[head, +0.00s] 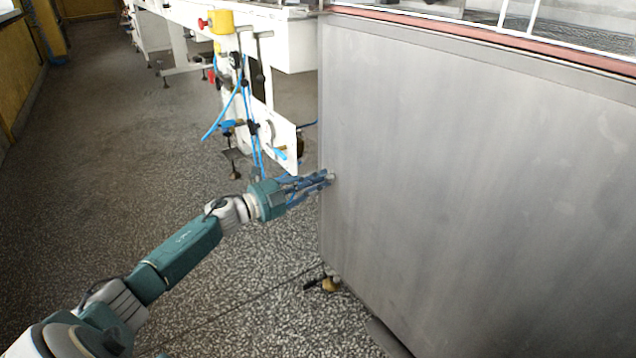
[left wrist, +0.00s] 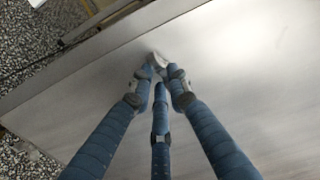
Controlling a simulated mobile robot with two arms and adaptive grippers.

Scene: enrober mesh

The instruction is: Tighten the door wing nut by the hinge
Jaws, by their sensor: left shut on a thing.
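The wing nut (left wrist: 156,59) is a small pale metal piece on the steel panel, near its edge. In the left wrist view the blue fingertips of my left gripper (left wrist: 160,75) close around it and hide part of it. In the head view my left gripper (head: 326,177) reaches in from the left to the left edge of the large grey steel door panel (head: 470,180), with a bit of the nut just at the fingertips. The gripper is shut on the nut. I cannot tell the nut's exact turn. My right gripper is not in view.
A white machine frame (head: 290,55) with blue hoses and a yellow box (head: 221,22) stands behind the gripper. A brass fitting (head: 328,284) sits low by the panel's bottom corner. The speckled floor (head: 110,130) on the left is clear.

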